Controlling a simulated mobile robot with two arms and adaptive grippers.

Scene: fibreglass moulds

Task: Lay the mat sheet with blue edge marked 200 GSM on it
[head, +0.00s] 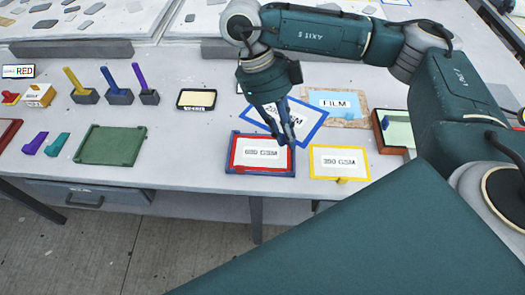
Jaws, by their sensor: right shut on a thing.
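The mat sheet with the blue edge (312,118) is tilted in the head view, at the back of the red-edged sheet. A red-edged mat sheet (262,153) lies flat within a blue frame (260,174), just below and left of the gripper. A yellow-edged sheet marked 350 GSM (339,160) lies to the right. My left gripper is out of view.
A FILM sheet (338,101) lies on a brown board behind the yellow-edged sheet. A brown tray (383,139) stands at the right. A green tray (110,146), colored tools in dark holders (117,97) and small items stand at the left. The table between green tray and blue frame is clear.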

